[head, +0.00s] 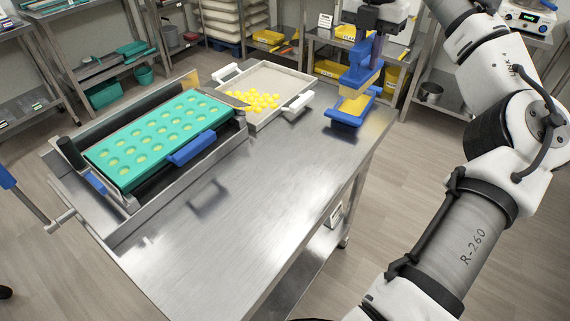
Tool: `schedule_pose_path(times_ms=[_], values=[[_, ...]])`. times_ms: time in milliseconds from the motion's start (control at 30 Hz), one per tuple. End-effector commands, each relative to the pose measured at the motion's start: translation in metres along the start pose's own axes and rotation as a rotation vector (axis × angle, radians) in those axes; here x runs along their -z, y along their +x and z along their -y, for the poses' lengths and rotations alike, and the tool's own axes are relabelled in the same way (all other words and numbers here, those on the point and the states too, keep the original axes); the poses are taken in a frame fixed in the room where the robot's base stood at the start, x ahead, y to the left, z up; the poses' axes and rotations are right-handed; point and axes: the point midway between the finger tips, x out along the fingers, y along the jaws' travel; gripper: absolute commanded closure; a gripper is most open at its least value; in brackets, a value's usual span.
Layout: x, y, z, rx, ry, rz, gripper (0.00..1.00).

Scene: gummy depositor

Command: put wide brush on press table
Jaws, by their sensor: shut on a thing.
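My gripper (377,28) is at the top of the head view, right of centre. It is shut on the blue handle of the wide brush (361,78). The brush is upright, with a blue head and pale yellow bristles pointing down. The bristles are over a blue tray-like piece (346,124) at the far right corner of the steel table (270,190). I cannot tell whether the bristles touch it. The fingertips are small and partly hidden by the gripper body.
A press frame with a teal mould (125,176) fills the table's left side, with a blue handle (192,149) in front. A white-handled tray (283,84) with yellow gummies (250,101) stands behind. The table's middle and front are clear. Shelves with bins line the back.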

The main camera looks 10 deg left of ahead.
Motion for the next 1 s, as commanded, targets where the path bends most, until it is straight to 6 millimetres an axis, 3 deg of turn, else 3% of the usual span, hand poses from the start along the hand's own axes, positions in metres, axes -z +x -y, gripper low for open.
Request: schedule_pose_path(times_ms=[167,700,1000], values=[[0.002,0.007,0.002,0.0,-0.016,-0.003,1.0],[0.003,0.135,0.003,0.002,-0.011,0.0,1.0],[0.004,0.167,0.002,0.0,-0.011,-0.001,1.0]])
